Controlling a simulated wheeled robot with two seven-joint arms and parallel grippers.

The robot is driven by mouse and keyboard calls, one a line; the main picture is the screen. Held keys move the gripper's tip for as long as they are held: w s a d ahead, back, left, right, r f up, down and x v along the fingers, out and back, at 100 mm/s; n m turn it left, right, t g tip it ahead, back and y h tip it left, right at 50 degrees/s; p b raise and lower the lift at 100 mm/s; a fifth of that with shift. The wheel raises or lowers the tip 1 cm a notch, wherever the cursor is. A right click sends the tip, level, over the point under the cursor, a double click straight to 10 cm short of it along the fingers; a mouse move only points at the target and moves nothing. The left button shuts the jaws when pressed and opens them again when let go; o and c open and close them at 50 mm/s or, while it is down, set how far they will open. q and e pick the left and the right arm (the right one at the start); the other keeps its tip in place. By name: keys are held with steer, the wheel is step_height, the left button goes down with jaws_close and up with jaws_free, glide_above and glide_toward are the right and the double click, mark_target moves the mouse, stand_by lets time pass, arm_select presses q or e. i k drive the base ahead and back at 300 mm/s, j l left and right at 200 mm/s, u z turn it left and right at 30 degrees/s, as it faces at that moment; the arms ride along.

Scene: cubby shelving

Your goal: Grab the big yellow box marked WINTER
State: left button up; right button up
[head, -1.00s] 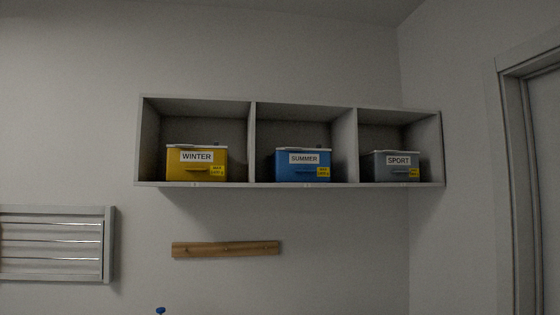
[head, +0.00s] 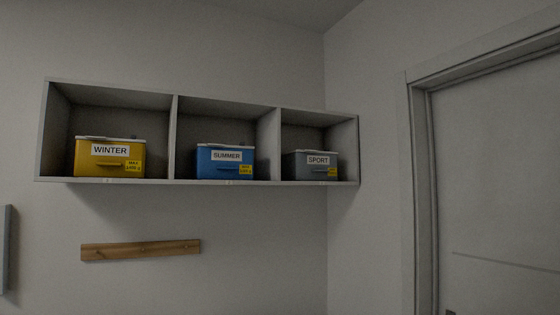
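The yellow box (head: 88,165) with a white WINTER label and a pale lid sits upright in the left compartment of the wall shelf (head: 205,184). It has a handle on its front and a small yellow sticker at its lower right. Neither of my grippers shows in the head view.
A blue SUMMER box (head: 212,170) stands in the middle compartment and a grey SPORT box (head: 305,172) in the right one. A wooden peg rail (head: 140,250) is on the wall below. A door (head: 500,180) in its frame is at the right.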

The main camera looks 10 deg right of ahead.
mark_target(93, 159)
steer(key=i+l+u, duration=0.2)
steer(key=l+u, duration=0.15)
steer(key=i+l+u, duration=0.15)
steer(key=l+u, duration=0.5)
steer(key=l, duration=0.15)
steer(key=i, duration=0.05)
